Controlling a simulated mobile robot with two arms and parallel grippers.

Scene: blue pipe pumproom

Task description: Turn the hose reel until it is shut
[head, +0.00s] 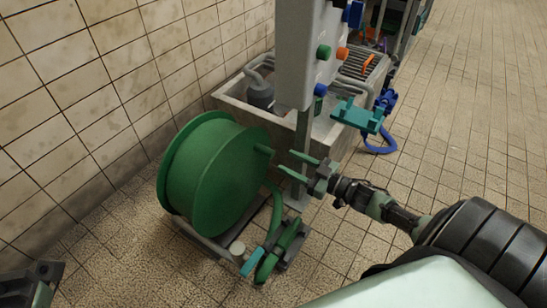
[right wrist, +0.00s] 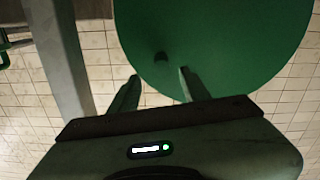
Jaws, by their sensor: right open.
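The green hose reel (head: 215,175) stands on a low grey base near the tiled wall, with a short handle (head: 264,150) sticking out of its right face. My right gripper (head: 285,160) is open and empty, its fingertips pointing at the handle from the right, a little apart from it. In the right wrist view the reel's disc (right wrist: 225,45) fills the top, and the dark handle (right wrist: 160,57) shows just beyond and between the open fingertips (right wrist: 159,74). Part of my left gripper (head: 32,284) shows at the lower left corner; its fingers cannot be made out.
A grey post with a control panel (head: 300,55) stands just behind my right gripper. A stone trough (head: 235,97) and a teal bracket (head: 358,115) are behind. The green hose (head: 275,215) and its teal nozzle (head: 252,262) are at the reel's front. Floor at right is clear.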

